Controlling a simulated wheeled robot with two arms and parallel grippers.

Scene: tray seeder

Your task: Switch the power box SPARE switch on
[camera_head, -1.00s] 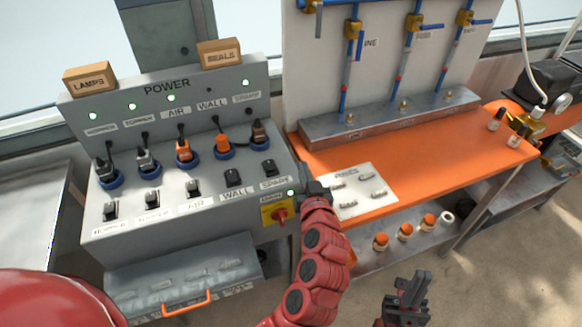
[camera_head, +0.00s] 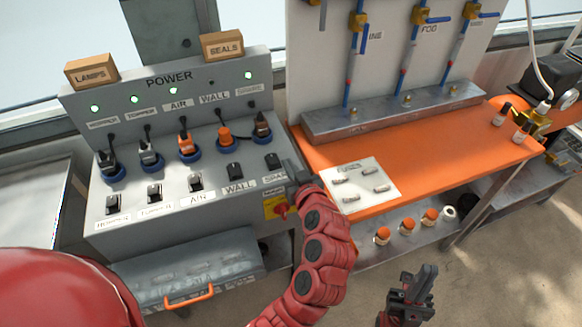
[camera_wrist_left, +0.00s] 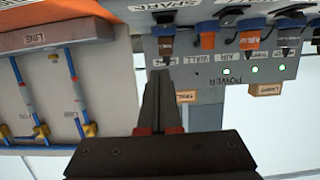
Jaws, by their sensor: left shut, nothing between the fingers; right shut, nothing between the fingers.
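The grey power box (camera_head: 180,215) stands at the left, with a row of rocker switches. The black SPARE switch (camera_head: 272,161) is the rightmost. It looks dark like the WALL switch (camera_head: 234,171); I cannot tell which way it is tipped. The light above SPARE (camera_head: 248,75) glows green, while the WALL light is dark. My left gripper (camera_head: 291,172) is shut and empty, just right of the SPARE switch and partly over its label; contact cannot be told. Its shut fingers also show in the left wrist view (camera_wrist_left: 160,90). My right gripper (camera_head: 414,285) is shut and empty, low at the right.
A red knob on a yellow plate (camera_head: 280,209) sits just below my left gripper. Plugs with cables stand above the switches. LAMPS (camera_head: 91,72) and SEALS (camera_head: 222,45) boxes lie on top. An orange bench (camera_head: 430,150) with a white parts card is at the right.

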